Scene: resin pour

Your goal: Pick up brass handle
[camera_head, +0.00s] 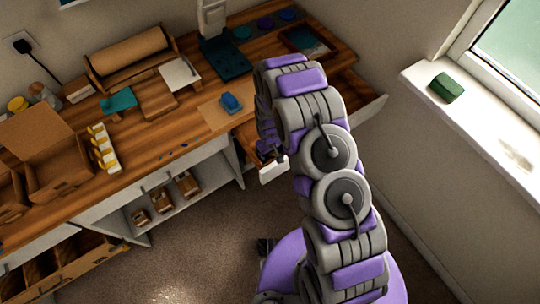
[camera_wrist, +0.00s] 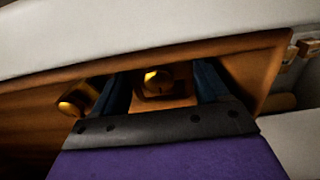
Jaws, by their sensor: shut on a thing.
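In the wrist view a brass handle (camera_wrist: 157,79) shows as a shiny rounded knob between the two dark blue fingers of my gripper (camera_wrist: 162,72). My gripper is shut on it, inside or at the mouth of a wooden drawer (camera_wrist: 245,62). The contact points are dim and partly hidden. A second brass piece (camera_wrist: 74,103) lies to the left, outside the fingers. In the head view my arm reaches down to an open drawer with a white front (camera_head: 274,172) below the worktop, and the handle is hidden there.
The wooden worktop (camera_head: 200,133) above the drawer holds a blue block (camera_head: 231,103), a cardboard roll holder (camera_head: 130,52) and boxes. Another drawer (camera_head: 360,105) stands open on the right. A green block (camera_head: 446,88) sits on the window sill. Carpet in front is clear.

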